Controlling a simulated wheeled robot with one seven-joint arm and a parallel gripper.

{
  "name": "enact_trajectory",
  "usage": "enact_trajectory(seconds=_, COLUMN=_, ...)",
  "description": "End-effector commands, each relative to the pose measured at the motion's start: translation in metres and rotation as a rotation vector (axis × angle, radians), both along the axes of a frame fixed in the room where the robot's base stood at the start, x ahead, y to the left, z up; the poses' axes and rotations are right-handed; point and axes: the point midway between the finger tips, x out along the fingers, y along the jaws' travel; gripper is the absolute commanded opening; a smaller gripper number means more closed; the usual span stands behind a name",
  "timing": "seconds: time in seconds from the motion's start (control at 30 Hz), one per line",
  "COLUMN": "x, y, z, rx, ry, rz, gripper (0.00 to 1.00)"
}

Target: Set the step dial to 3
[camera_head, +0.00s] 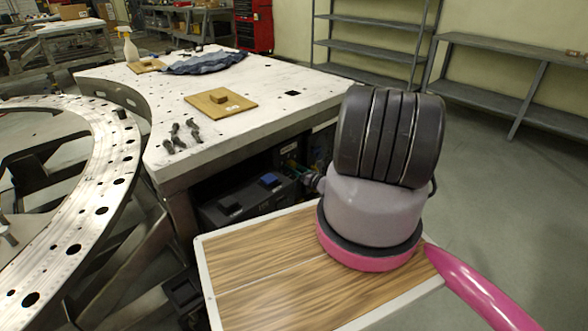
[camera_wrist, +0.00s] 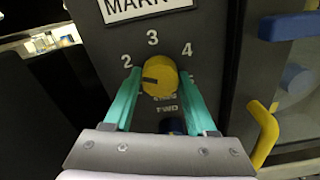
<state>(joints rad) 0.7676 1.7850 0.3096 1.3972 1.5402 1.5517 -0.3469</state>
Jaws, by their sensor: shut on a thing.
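The step dial (camera_wrist: 159,72) is a round yellow knob on a dark panel (camera_wrist: 215,45) in the wrist view. Its dark mark points left, a little below the number 2. The numbers 2, 3, 4 and 5 stand around it, with 3 at the top. My gripper (camera_wrist: 160,76) has teal fingers, one on each side of the dial, shut on it. The lettering below the dial is partly unreadable. In the head view, I cannot make out the dial or my gripper.
A yellow handle (camera_wrist: 263,133) and blue parts are to the right of the dial. The head view shows a white work table (camera_head: 290,85) with a wooden board (camera_head: 221,103), bolts and blue cloth. A large metal ring (camera_head: 105,150) is at left. Open floor lies at right.

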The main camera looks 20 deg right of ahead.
Motion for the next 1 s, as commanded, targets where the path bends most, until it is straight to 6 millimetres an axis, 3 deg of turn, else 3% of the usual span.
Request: enact_trajectory(seconds=1.0, x=-0.0009, y=-0.0010, z=-0.0008, rx=0.871, ry=0.319, rz=-0.002, gripper=0.01)
